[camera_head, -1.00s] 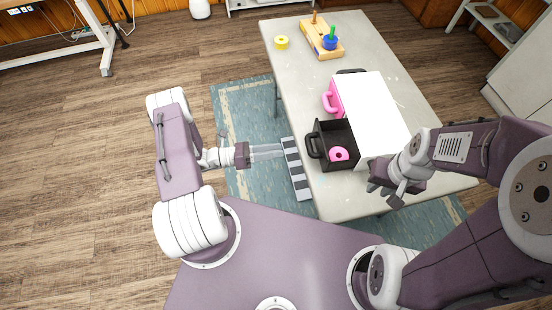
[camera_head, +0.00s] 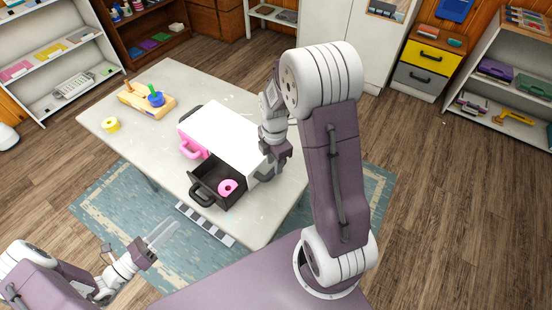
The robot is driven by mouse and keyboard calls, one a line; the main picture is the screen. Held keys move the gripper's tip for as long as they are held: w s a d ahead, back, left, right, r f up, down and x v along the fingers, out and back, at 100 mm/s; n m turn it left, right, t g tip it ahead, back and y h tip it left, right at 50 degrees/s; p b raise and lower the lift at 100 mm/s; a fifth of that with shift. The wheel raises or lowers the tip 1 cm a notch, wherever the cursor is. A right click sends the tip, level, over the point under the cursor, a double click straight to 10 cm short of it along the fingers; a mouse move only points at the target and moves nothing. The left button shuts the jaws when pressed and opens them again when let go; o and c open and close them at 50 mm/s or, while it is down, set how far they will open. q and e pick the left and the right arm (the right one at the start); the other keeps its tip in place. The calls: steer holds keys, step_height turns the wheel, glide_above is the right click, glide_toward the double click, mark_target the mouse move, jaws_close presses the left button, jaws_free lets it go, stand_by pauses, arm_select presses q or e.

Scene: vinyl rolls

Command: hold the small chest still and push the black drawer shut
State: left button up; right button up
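The small chest (camera_head: 228,131) has a white top and stands on the table. Its black drawer (camera_head: 207,192) is pulled out toward the front, with a black handle and a pink roll (camera_head: 228,187) inside. A pink drawer handle (camera_head: 193,149) shows beside it. My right gripper (camera_head: 266,173) is lowered at the chest's right side, close to the back end of the black drawer's side. Its fingers are partly hidden and contact is unclear. My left gripper (camera_head: 170,229) is off the table's front edge, empty, with its pale fingers apart from the black drawer's handle.
The grey table (camera_head: 150,160) has a wooden peg stand (camera_head: 132,98) with a blue roll (camera_head: 156,100) at the far left. A yellow roll (camera_head: 111,125) lies near the left edge. Room between the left gripper and the drawer is clear. Shelves line the back.

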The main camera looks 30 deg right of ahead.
mark_target(276, 180)
steer(key=n, duration=0.1)
steer(key=w+d+n, duration=0.1)
steer(key=f+n, duration=0.1)
steer(key=n, duration=0.1)
steer(key=shift+w+d+f, duration=0.1)
steer(key=shift+w+d, duration=0.2)
steer(key=shift+w, duration=0.05)
step_height(276, 180, down, 9)
steer(key=shift+f, duration=0.1)
jaws_close()
stand_by(1.8)
stand_by(2.2)
arm_select(q)
jaws_close()
arm_select(e)
steer(key=shift+s, duration=0.1)
